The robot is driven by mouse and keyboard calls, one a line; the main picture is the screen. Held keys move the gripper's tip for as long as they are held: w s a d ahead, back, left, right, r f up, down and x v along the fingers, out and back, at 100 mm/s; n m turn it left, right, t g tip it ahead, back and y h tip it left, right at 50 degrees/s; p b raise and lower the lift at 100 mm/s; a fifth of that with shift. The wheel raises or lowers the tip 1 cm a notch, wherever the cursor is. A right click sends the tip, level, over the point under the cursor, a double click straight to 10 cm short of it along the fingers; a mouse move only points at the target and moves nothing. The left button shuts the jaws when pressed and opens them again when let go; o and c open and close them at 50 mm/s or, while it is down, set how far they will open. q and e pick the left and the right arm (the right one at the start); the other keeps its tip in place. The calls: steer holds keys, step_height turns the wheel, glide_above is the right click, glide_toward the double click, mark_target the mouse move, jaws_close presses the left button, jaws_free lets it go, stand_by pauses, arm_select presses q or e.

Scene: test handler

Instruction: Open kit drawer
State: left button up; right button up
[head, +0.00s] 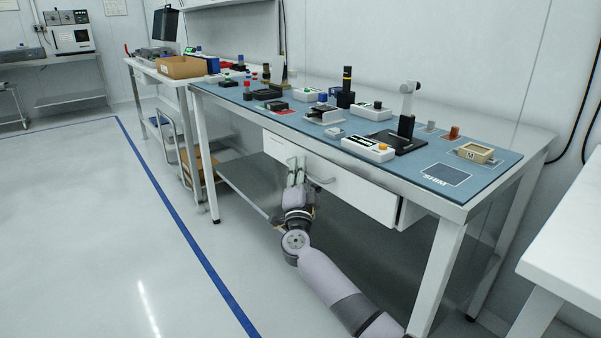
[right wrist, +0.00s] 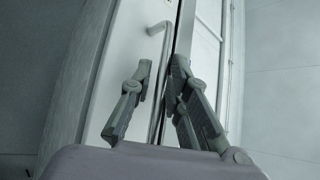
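Two white drawer fronts sit side by side under the blue-topped bench: a left drawer (head: 276,147) and a right drawer (head: 362,196). Each has a metal bar handle; no label tells which is the kit drawer. Both look shut. My right gripper (head: 296,176) is raised from below to the left drawer's handle area. In the right wrist view its two fingers (right wrist: 160,95) stand apart, with a bar handle (right wrist: 156,85) running between them. I see a gap beside the bar; contact is not clear. My left gripper is out of view.
The bench top (head: 447,180) holds several small devices and blocks, all above the drawers. A grey lower shelf (head: 248,182) lies behind my arm. A bench leg (head: 437,270) stands close to the right of my arm. The floor at left is clear.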

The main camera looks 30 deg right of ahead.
steer(key=shift+c, duration=0.4)
jaws_close()
stand_by(0.4)
